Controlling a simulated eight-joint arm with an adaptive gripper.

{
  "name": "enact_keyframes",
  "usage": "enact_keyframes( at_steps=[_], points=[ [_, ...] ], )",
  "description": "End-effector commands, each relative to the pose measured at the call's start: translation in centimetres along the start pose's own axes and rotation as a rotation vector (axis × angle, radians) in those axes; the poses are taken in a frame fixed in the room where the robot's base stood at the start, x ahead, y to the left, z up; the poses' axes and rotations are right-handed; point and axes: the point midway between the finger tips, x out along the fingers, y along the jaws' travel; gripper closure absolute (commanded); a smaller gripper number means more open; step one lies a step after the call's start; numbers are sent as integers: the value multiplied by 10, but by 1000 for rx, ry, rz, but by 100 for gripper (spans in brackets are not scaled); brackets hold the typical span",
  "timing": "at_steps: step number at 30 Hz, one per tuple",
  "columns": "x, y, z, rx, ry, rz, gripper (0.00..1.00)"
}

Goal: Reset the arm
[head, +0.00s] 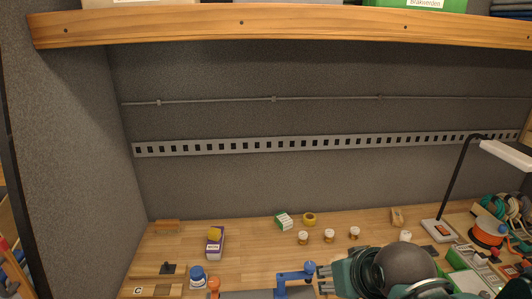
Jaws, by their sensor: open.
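My gripper (325,279) is low in the head view, right of centre, with its two grey fingertips pointing left. It is open, and I see nothing held between the fingers. My teal and dark arm links fill the bottom edge behind it and hide part of the bench. A blue stand-like piece (288,279) with a round knob is just left of the fingertips; I cannot tell whether they touch. The wooden bench (255,255) lies below the gripper.
Several small jars (329,236), a yellow tape roll (309,219) and a green-white box (284,221) stand behind. A purple box (215,242) and blue-lidded jar (198,275) are left. A black lamp (452,190) and orange spool (487,238) are right. A wooden shelf (290,24) overhangs.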

Motion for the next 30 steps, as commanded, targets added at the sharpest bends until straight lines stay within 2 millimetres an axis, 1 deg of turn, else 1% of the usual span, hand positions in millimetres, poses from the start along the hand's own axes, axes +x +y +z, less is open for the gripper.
enact_keyframes(
  at_steps=[1, 9, 15, 20, 30],
  points=[
    [9, 0, 7, 0, 0, 0, 58],
    [42, 0, 30, 0, 0, 0, 58],
    [58, 0, 42, 0, 0, 0, 58],
    [63, 0, 45, 0, 0, 0, 58],
    [62, 0, 45, 0, 0, 0, 58]
  ],
)
